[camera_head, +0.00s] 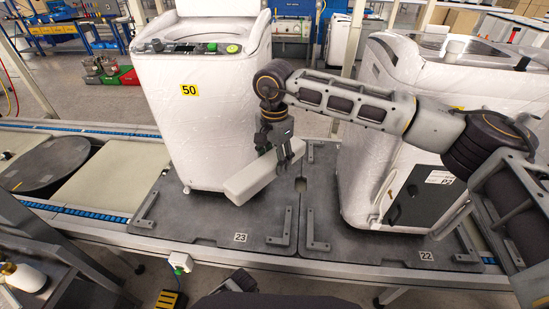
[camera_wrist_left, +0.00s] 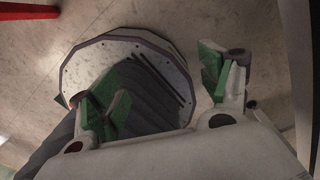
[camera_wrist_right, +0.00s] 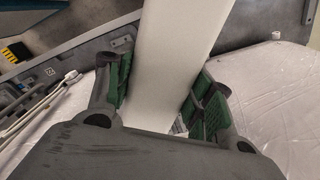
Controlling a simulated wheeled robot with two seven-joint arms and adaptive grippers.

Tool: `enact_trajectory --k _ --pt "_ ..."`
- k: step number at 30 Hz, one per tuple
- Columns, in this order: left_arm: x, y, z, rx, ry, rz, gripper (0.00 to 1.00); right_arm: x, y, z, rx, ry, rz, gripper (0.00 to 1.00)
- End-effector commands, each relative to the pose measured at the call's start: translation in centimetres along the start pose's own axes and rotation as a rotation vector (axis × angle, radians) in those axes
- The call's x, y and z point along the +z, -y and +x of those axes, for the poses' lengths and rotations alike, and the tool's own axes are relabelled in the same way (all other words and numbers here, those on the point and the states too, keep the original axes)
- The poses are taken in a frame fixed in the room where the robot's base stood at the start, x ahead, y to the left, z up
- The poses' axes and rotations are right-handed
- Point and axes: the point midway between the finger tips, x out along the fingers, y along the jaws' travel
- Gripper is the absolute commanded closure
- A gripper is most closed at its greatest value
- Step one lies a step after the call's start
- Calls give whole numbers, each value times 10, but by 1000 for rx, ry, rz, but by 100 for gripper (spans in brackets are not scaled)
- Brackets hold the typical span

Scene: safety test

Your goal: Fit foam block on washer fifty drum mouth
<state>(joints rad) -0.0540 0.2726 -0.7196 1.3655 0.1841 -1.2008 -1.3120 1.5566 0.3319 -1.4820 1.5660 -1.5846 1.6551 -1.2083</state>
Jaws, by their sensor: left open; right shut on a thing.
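The white foam block (camera_head: 250,178) is a long bar. My right gripper (camera_head: 284,158) is shut on it near one end and holds it in front of the washer marked 50. In the right wrist view the block (camera_wrist_right: 168,50) lies between the green pads of the right gripper (camera_wrist_right: 165,95). Washer fifty (camera_head: 200,100) is white, wrapped in film, and stands upright on the dark pallet marked 23. Its top rim and control panel show; its drum mouth is not clearly visible. My left gripper (camera_wrist_left: 165,95) is open and empty above the floor in the left wrist view.
A second wrapped machine (camera_head: 385,150) stands to the right on the pallet marked 22 (camera_head: 335,220), behind my right arm. A conveyor with a dark round plate (camera_head: 45,163) is at left. A white bottle (camera_head: 25,277) sits at the lower left.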

Motion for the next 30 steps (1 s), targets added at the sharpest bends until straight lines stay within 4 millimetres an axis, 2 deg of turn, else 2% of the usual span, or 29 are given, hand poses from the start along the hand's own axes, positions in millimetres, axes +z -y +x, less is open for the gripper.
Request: enact_trajectory --k 1,6,15,24,30 --pt "8 -14 11 15 20 -11 22 0 0 0 0 0 0 70" --pt "36 -52 40 46 91 -38 22 0 0 0 0 0 0 70" --pt "79 -131 82 110 208 -58 22 0 0 0 0 0 0 70" --pt "115 -217 112 180 312 -48 22 0 0 0 0 0 0 70" --pt "131 -271 126 219 362 -49 22 0 0 0 0 0 0 70"
